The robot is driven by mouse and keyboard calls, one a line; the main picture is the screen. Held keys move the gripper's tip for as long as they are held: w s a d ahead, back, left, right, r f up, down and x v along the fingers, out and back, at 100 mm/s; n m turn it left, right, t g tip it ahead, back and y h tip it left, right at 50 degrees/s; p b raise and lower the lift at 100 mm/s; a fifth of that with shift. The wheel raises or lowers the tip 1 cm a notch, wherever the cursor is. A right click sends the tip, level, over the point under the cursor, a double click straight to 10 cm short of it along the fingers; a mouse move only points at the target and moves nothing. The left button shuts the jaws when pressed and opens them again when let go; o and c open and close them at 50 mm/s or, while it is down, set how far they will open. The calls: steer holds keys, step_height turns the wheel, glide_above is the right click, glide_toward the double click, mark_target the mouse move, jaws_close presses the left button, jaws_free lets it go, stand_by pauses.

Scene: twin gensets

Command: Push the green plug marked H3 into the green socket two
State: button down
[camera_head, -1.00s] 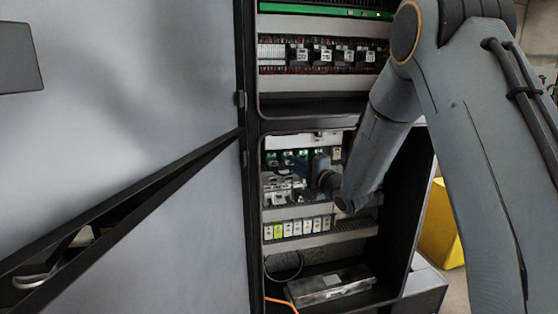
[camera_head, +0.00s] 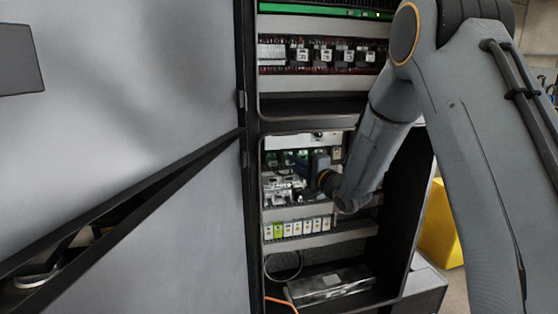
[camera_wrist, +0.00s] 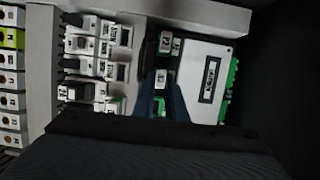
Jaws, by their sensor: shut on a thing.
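In the wrist view my gripper (camera_wrist: 162,92) has its two dark blue fingers close together around a small green plug (camera_wrist: 160,104). A small white label shows between the fingers, but its mark is too blurred to read surely. Just beyond the fingertips are small numbered tags and dark openings beside a white box. Which socket the plug faces, and whether it touches it, I cannot tell. In the head view my gripper (camera_head: 303,164) reaches into the lower cabinet bay at the row of green sockets (camera_head: 271,158) and hides part of that row.
A white labelled module (camera_wrist: 207,78) with green terminals stands close right of the fingers. Several breakers (camera_wrist: 95,60) stand to the left. In the head view a row of white and green modules (camera_head: 297,227) sits below, above a grey case (camera_head: 328,284). The cabinet door (camera_head: 120,90) fills the left.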

steer(key=shift+w, duration=0.1)
steer(key=c, duration=1.7)
jaws_free()
steer(key=s+d+f+n+g+h+b, duration=0.25)
steer(key=s+d+f+h, duration=0.2)
steer(key=s+d, duration=0.35)
steer(key=s+d+f+n+g+h+b, duration=0.1)
steer(key=s+d+f+n+g+h, duration=0.2)
steer(key=s+d+f, duration=0.4)
steer(key=s+d+f+n+g, duration=0.1)
steer(key=s+n+g, duration=0.1)
steer(key=s, duration=0.6)
steer(key=s+f+n+g+h, duration=0.1)
steer(key=s+f+g, duration=0.1)
steer(key=s, duration=0.7)
steer(key=s+d+f+n+g+h, duration=0.1)
steer(key=s+g, duration=0.3)
steer(key=s, duration=0.4)
steer(key=shift+s+d+f+n+h, duration=0.15)
steer(key=shift+d+f+n+h, duration=0.15)
steer(key=shift+f+n, duration=0.45)
